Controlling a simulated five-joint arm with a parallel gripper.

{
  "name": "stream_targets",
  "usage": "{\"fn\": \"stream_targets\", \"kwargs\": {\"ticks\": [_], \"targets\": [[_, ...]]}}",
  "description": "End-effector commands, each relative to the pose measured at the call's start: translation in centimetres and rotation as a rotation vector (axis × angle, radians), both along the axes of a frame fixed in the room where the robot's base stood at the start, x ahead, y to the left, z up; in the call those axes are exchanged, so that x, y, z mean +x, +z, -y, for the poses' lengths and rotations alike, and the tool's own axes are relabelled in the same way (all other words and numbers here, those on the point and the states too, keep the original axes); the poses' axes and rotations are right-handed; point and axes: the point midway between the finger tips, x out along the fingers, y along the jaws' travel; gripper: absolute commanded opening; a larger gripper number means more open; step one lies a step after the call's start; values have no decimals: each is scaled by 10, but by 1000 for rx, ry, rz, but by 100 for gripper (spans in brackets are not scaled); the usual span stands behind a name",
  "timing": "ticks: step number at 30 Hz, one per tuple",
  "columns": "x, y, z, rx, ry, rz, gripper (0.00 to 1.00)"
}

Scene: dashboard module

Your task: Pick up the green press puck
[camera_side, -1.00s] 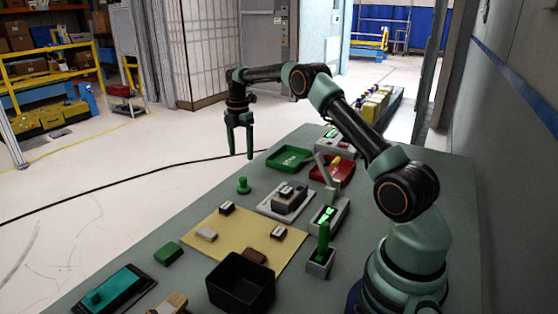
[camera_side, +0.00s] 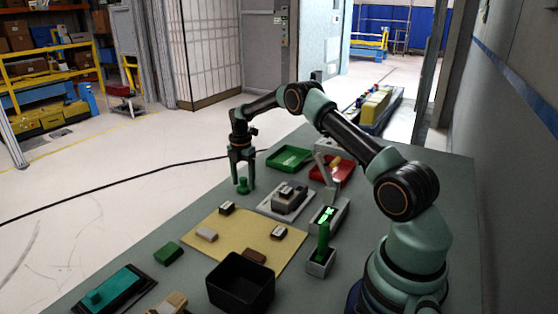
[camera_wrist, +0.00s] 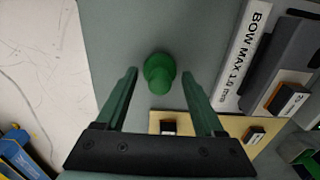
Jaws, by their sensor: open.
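The green press puck (camera_side: 243,186) stands upright on the grey-green table near its far left edge. It has a wide base and a knob on top. In the wrist view the puck (camera_wrist: 159,73) shows ahead of and between the fingers, with clear gaps on both sides. My gripper (camera_side: 243,178) is open and points down over the puck. In the wrist view the fingers of my gripper (camera_wrist: 160,80) are spread apart and hold nothing.
A green tray (camera_side: 290,158) and a red tray (camera_side: 346,173) lie beyond. A grey fixture (camera_side: 268,204) stands to the right. A tan mat (camera_side: 222,246) with small blocks and a black bin (camera_side: 226,297) lie nearer. The table's edge is just left of the puck.

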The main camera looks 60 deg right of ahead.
Motion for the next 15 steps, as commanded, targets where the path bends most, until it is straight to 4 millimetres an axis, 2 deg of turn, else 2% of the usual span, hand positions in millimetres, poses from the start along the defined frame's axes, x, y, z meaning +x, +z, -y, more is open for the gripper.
{"fn": "stream_targets", "kwargs": {"ticks": [4, 8, 9, 10, 15], "targets": [[0, 0, 0, 0, 0, 0, 70], [0, 1, 0, 0, 0, 0, 20], [0, 0, 0, 0, 0, 0, 5], [0, 0, 0, 0, 0, 0, 0], [0, 0, 0, 0, 0, -1, 0]]}}
